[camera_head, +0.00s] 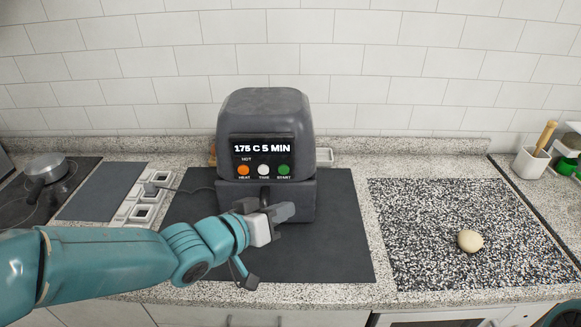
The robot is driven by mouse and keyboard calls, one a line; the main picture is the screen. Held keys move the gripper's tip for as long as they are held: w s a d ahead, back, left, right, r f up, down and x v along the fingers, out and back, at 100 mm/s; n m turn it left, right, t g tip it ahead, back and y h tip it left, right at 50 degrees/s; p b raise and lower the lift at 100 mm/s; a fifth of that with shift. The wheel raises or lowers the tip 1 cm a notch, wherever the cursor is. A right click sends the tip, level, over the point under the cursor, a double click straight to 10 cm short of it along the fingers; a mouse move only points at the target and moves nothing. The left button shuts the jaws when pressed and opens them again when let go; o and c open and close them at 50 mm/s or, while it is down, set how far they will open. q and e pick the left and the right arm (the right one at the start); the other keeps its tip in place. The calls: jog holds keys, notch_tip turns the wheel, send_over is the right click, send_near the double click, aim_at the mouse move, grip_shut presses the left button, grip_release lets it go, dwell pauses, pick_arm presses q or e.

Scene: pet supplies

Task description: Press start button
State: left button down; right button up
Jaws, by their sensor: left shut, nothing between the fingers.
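A dark grey air fryer (265,112) stands upright on a dark mat. Its display (262,148) reads "175 C 5 MIN" with "HOT" below. Under it sit an orange heat button (243,170), a white time button (264,170) and a green start button (284,170). My left gripper (287,211) is shut and empty, in front of the fryer's lower part, below the start button and apart from it in the picture. It hides part of the drawer and handle. My right gripper is not in view.
The dark mat (330,240) has free room right of the fryer. A round dough-like ball (470,240) lies on a speckled board (410,215). A pot (45,170) sits on the hob at left. A power strip (140,205) with a cord lies left of the mat.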

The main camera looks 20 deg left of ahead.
aim_at(284, 170)
pick_arm(q)
jog(key=w+a+p, duration=0.3)
jog(key=w+p, duration=0.1)
jog(key=w, duration=0.3)
jog(key=shift+w, duration=0.4)
jog(key=shift+w, duration=0.1)
dwell(0.5)
